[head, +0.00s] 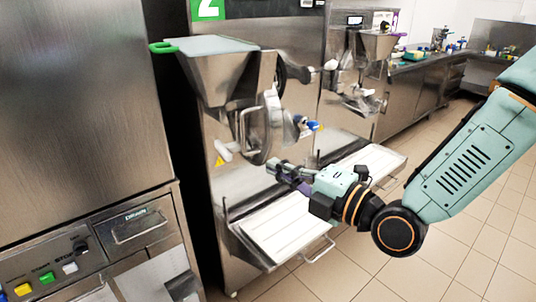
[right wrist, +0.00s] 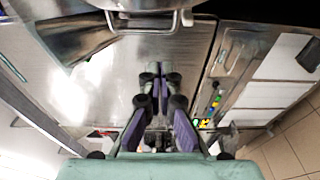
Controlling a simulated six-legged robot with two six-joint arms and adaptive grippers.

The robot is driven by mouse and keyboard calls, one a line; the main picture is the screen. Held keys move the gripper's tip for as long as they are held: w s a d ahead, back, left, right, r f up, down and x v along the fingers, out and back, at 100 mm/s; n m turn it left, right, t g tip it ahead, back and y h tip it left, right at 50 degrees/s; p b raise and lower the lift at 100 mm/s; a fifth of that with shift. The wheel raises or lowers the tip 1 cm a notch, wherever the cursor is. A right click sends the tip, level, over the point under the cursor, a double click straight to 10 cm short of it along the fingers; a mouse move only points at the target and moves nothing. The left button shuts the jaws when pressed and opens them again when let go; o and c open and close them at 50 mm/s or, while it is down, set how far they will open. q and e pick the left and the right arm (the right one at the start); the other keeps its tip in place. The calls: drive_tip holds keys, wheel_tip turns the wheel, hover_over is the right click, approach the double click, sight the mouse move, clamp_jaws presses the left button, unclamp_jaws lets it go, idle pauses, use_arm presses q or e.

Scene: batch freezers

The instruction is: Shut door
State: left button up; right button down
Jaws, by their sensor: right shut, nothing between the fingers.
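The batch freezer (head: 240,185) marked with a green 2 stands in the middle of the head view. Its metal front door (head: 262,130) with a curved handle sits below the hopper. The door seems to stand at an angle to the front, but I cannot tell how far it is open. My right gripper (head: 276,168) is shut and empty, just below and in front of the door. In the right wrist view its purple-padded fingers (right wrist: 158,90) are together, and a metal bar (right wrist: 145,28) crosses the top edge. My left gripper is not in view.
A steel hopper (head: 215,72) with a green-handled lid is above the door. A white-topped shelf (head: 285,228) juts out below my gripper. A steel cabinet (head: 80,110) with coloured buttons stands at the left. A second machine (head: 360,60) is behind. Tiled floor (head: 430,265) is free at right.

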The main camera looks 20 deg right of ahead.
sight(268, 151)
drive_tip(key=shift+w+a+r, duration=0.1)
drive_tip(key=shift+w+a, duration=0.05)
drive_tip(key=shift+w, duration=1)
drive_tip(key=shift+w+a, duration=0.15)
drive_tip(key=shift+w, duration=0.95)
drive_tip(key=shift+w+a+r, duration=0.1)
drive_tip(key=shift+w+a, duration=0.05)
drive_tip(key=shift+w, duration=1)
drive_tip(key=shift+w+d+f, duration=0.15)
drive_tip(key=shift+w+d, duration=0.05)
drive_tip(key=shift+d, duration=0.25)
